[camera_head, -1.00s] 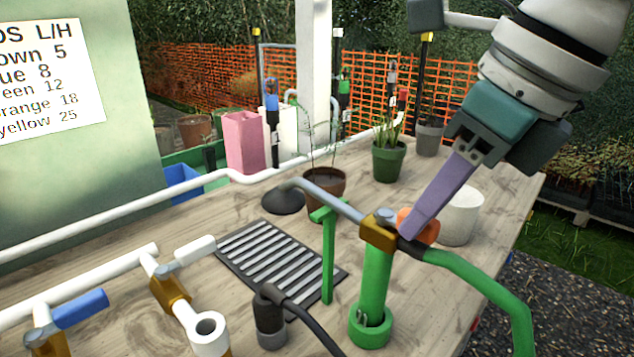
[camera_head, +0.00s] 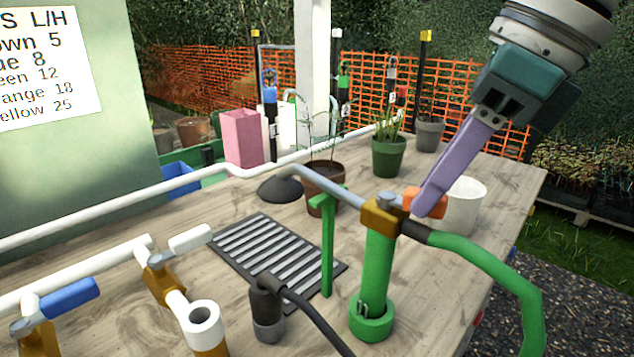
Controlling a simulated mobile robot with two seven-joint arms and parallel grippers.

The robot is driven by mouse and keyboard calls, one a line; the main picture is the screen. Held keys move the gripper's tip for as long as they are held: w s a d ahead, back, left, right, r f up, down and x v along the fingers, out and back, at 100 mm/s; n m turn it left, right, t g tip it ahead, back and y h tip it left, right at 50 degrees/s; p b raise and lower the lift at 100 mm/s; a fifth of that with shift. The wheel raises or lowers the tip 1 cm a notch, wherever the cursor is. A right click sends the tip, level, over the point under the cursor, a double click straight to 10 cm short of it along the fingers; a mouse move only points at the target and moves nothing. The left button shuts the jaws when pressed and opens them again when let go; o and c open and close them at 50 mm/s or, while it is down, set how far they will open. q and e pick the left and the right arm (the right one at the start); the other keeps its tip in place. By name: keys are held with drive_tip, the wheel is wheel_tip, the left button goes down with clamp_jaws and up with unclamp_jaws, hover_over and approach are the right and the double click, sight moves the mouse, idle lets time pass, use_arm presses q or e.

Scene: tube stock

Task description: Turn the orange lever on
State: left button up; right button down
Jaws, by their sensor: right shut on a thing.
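The orange lever (camera_head: 411,200) sits on a brass valve (camera_head: 381,214) at the top of a green upright pipe. My right gripper (camera_head: 430,205) comes down from the upper right with its purple fingers at the lever. The lever points to the right of the valve in the picture. My left gripper is not in view.
A white pot (camera_head: 464,206) stands close behind the right fingers. A green hose (camera_head: 490,270) runs right from the valve. A green post (camera_head: 328,250), a black drain grate (camera_head: 262,245), and valves with a white lever (camera_head: 190,238) and a blue lever (camera_head: 70,297) are to the left.

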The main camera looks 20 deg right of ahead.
use_arm(q)
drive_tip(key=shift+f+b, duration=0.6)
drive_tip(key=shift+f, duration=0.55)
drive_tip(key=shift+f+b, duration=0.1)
drive_tip(key=shift+b, duration=0.25)
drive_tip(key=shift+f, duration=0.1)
use_arm(e)
drive_tip(key=shift+w+d+n+g+y, duration=0.25)
drive_tip(key=shift+w+n+g, duration=0.6)
drive_tip(key=shift+n, duration=1.65)
drive_tip(key=shift+w+d+n+g+y, duration=0.2)
drive_tip(key=shift+w+n+g, duration=0.6)
drive_tip(key=shift+n, duration=1.7)
drive_tip(key=shift+w+d+n+g+y, duration=0.2)
drive_tip(key=shift+w+n+g, duration=0.65)
drive_tip(key=shift+n, duration=1.65)
drive_tip(key=c, duration=0.8)
unclamp_jaws()
drive_tip(key=shift+o, duration=0.2)
